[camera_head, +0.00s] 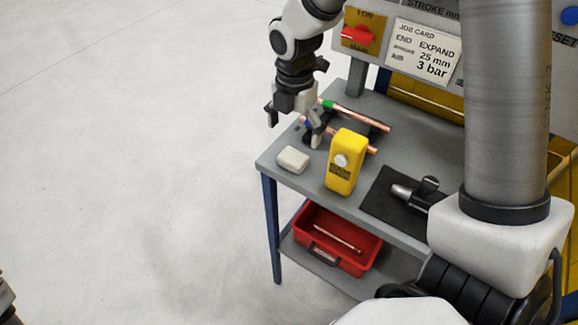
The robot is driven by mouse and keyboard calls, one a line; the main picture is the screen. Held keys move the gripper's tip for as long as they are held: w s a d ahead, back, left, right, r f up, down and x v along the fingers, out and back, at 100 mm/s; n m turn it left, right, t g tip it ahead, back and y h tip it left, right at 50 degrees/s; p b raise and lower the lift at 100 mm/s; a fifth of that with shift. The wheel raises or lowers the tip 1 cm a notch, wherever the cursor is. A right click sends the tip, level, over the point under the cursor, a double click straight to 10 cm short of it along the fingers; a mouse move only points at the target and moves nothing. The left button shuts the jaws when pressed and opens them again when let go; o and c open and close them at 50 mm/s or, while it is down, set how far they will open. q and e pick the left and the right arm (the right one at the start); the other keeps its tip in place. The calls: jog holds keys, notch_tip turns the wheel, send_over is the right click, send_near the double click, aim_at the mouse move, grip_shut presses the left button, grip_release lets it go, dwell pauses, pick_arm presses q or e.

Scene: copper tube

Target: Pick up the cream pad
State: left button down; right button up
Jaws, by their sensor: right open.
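The cream pad (292,160) is a small, pale, rounded block lying flat near the left front corner of the grey bench top (407,145). It is fully visible, with nothing on it. My right gripper (294,122) hangs above the bench's left end, just above the pad in the picture. Its fingers are spread and hold nothing. I see a gap between the gripper and the pad, but its height over the bench is hard to judge. My left gripper is not in the picture; a dark piece at the bottom left corner is too cropped to tell.
Copper tubes (362,118), one with a green band, lie behind the pad, partly behind my right gripper. A yellow block-shaped device (347,160) stands close right of the pad. A black mat (378,203) carries a tool. A red tray (368,252) sits on the lower shelf.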

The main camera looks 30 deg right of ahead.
aim_at(293, 157)
notch_tip(293, 157, down, 7)
jog(key=shift+s+a+f+p, duration=0.1)
jog(key=shift+f+p, duration=0.1)
jog(key=shift+p, duration=0.25)
jog(key=shift+f, duration=0.25)
jog(key=shift+r, duration=0.1)
jog(key=c, duration=1.1)
